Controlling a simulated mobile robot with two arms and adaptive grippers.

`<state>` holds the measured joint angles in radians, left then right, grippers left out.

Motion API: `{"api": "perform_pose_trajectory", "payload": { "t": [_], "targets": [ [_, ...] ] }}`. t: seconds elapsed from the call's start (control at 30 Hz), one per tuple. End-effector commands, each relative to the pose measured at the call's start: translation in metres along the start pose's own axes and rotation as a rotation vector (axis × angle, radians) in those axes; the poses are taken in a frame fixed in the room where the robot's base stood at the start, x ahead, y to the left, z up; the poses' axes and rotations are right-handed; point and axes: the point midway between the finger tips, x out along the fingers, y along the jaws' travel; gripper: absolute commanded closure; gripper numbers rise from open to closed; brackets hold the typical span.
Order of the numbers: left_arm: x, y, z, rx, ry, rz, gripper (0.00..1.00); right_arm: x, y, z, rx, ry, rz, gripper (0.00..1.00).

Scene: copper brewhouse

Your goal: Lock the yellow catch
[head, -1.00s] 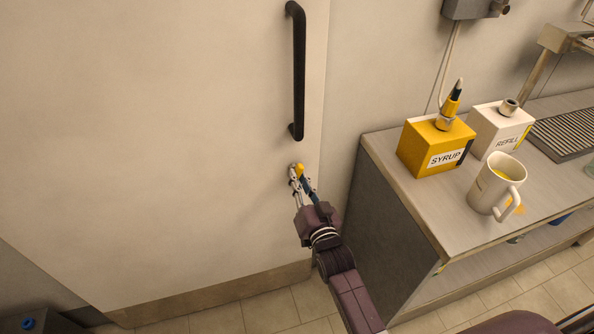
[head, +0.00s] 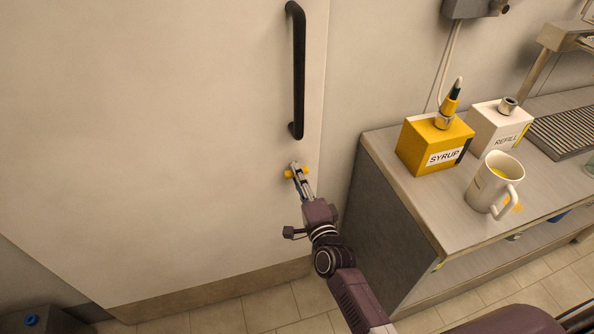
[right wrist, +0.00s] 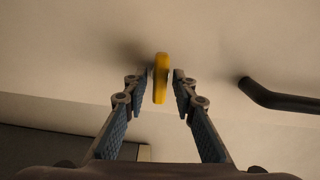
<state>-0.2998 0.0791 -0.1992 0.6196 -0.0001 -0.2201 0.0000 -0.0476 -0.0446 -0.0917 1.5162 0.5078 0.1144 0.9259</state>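The yellow catch (head: 288,174) is on the pale door (head: 160,140), below the black handle (head: 299,70). In the right wrist view the catch (right wrist: 161,78) stands between the two fingertips (right wrist: 160,88), with a narrow gap on each side. My right gripper is open around it. The fingers hide the middle of the catch in the head view. My left gripper is not in view.
A counter (head: 405,190) stands right of the door, with a yellow syrup box (head: 430,145), a white refill box (head: 498,128) and a mug (head: 490,185). The handle (right wrist: 280,97) is close to the right finger's side in the wrist view.

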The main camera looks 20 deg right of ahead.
Motion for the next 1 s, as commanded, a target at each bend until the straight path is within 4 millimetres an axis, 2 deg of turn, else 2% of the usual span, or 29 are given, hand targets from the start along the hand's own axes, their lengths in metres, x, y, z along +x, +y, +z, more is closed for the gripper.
{"api": "perform_pose_trajectory", "payload": {
  "t": [0.13,0.53,1.0],
  "targets": [
    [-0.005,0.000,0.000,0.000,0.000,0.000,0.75,-0.010,-0.001,0.000,-0.002,0.000,0.001,0.75],
    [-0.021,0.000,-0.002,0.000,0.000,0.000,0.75,-0.055,-0.002,0.000,-0.004,0.000,0.000,0.75],
    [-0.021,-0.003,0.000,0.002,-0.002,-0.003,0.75,-0.064,0.000,0.000,-0.003,0.000,0.000,0.75]
  ]
}}
